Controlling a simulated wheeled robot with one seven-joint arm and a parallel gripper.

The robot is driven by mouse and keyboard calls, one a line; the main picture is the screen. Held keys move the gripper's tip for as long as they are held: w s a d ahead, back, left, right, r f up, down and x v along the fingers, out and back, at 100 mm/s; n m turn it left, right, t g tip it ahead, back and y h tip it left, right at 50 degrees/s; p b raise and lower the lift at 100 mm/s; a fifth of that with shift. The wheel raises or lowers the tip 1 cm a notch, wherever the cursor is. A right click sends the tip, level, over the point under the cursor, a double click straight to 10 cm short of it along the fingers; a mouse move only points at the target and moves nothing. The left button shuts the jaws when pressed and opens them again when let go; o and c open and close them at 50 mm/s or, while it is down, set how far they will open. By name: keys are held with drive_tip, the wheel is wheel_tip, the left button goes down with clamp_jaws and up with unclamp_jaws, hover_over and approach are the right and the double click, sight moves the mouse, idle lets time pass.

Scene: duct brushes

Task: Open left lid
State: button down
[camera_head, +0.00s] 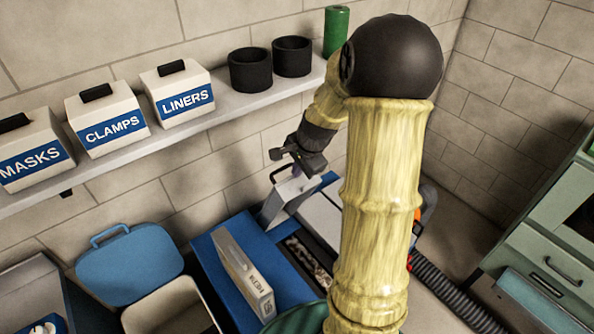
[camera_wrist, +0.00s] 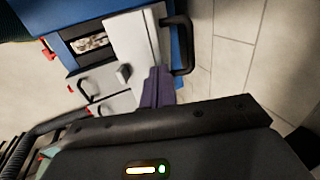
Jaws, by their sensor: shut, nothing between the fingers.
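A blue machine (camera_head: 228,243) with pale lids stands below the shelf. A pale grey lid (camera_head: 283,205) with a dark handle stands tilted up at its back; the same panel seems to be the pale one in the wrist view (camera_wrist: 130,42), its black handle (camera_wrist: 184,45) at the right. Beside it a dark opening (camera_head: 300,258) shows speckled contents, also seen in the wrist view (camera_wrist: 92,42). My gripper (camera_head: 297,172) is shut and empty, its purple fingers (camera_wrist: 158,85) close against this lid; contact is unclear. My arm hides part of the machine's right side.
A shelf (camera_head: 225,110) above holds white boxes and black cups. An open bin with a blue lid (camera_head: 130,262) is at left. A black hose (camera_head: 450,295) and green cabinet (camera_head: 545,260) are at right.

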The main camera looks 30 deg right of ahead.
drive_tip(key=shift+s, duration=0.15)
drive_tip(key=shift+a, duration=0.2)
drive_tip(key=s+a+r+n+g, duration=0.1)
drive_tip(key=s+a+r+n, duration=0.1)
drive_tip(key=s+a+n, duration=1)
drive_tip(key=s+n, duration=0.3)
drive_tip(key=shift+s+a+n+g+h, duration=0.2)
drive_tip(key=shift+a+n+g+h, duration=0.1)
drive_tip(key=shift+h, duration=0.1)
drive_tip(key=c, duration=2.1)
unclamp_jaws()
drive_tip(key=o, duration=0.6)
drive_tip(key=shift+r, duration=0.1)
drive_tip(key=shift+d, duration=0.1)
